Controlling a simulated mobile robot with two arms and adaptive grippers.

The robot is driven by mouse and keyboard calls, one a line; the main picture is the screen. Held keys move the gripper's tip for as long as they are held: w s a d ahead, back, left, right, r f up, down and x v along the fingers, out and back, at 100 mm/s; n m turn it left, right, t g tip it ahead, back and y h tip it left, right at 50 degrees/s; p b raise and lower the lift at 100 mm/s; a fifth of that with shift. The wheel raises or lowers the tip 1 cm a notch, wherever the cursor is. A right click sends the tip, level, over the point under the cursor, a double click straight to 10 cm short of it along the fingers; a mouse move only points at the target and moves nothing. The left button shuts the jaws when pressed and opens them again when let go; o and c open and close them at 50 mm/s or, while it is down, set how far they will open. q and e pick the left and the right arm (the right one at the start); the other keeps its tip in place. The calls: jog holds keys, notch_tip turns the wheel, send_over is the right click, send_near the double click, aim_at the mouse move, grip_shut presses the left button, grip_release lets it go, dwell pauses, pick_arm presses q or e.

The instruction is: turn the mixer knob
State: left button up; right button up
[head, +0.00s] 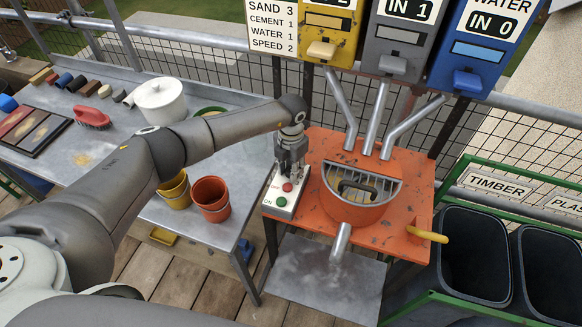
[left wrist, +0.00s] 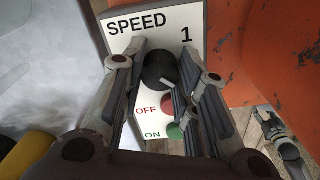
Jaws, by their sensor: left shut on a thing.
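The mixer knob (left wrist: 159,70) is a round black knob on a white control panel (left wrist: 121,46) marked SPEED 1 in the left wrist view. Below it sit a red OFF button (left wrist: 168,104) and a green ON button (left wrist: 175,131). My left gripper (left wrist: 160,82) has its fingers on both sides of the knob and is shut on it. In the head view, my left gripper (head: 291,165) points down over the panel (head: 279,205) and hides the knob. The orange mixer (head: 355,205) stands to the right of the panel.
Yellow, grey and blue dispensers (head: 403,40) stand behind the mixer with metal chutes. A sign (head: 271,27) reads SAND 3, CEMENT 1, WATER 1, SPEED 2. A red bucket (head: 211,199) and yellow bucket (head: 174,190) stand left. Dark bins (head: 475,255) stand right.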

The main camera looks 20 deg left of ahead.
pick_arm(q)
jog(key=shift+n, duration=1.9)
jog(key=n, duration=0.4)
jog(key=shift+n, duration=0.3)
jog(key=o, duration=1.1)
jog(key=shift+c, duration=0.2)
